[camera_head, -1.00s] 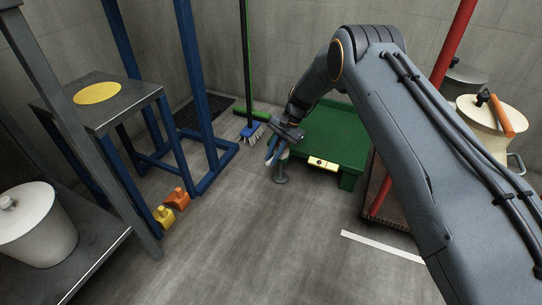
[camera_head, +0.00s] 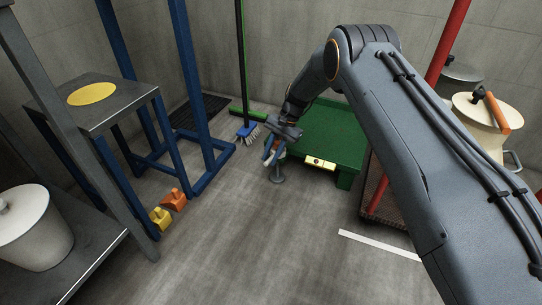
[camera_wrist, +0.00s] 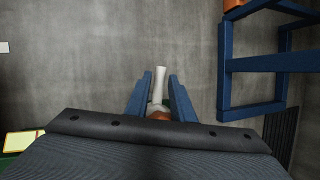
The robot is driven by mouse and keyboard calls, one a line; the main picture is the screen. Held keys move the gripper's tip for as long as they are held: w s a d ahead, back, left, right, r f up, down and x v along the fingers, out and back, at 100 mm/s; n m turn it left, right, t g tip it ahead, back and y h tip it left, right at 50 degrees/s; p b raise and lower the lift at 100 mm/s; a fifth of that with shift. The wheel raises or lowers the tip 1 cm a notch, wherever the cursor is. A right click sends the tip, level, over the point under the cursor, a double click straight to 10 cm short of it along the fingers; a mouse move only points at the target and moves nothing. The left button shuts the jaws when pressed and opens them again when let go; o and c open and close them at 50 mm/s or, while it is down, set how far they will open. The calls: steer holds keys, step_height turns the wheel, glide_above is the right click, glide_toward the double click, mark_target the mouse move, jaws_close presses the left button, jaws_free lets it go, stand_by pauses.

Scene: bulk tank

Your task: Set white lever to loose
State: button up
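The white lever (camera_wrist: 161,82) stands up between the two blue fingers of my gripper (camera_wrist: 160,78) in the wrist view. A narrow gap shows on each side of it, so the gripper looks open around it, not clamped. An orange part (camera_wrist: 158,115) shows at the lever's near end, partly hidden by the wrist.
The front floor is clear.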

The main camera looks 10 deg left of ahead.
steer(key=p+v, duration=0.3)
steer(key=v, duration=0.4)
steer(key=shift+w+r, duration=0.15)
steer(key=shift+r, duration=0.25)
steer(key=shift+d, duration=0.1)
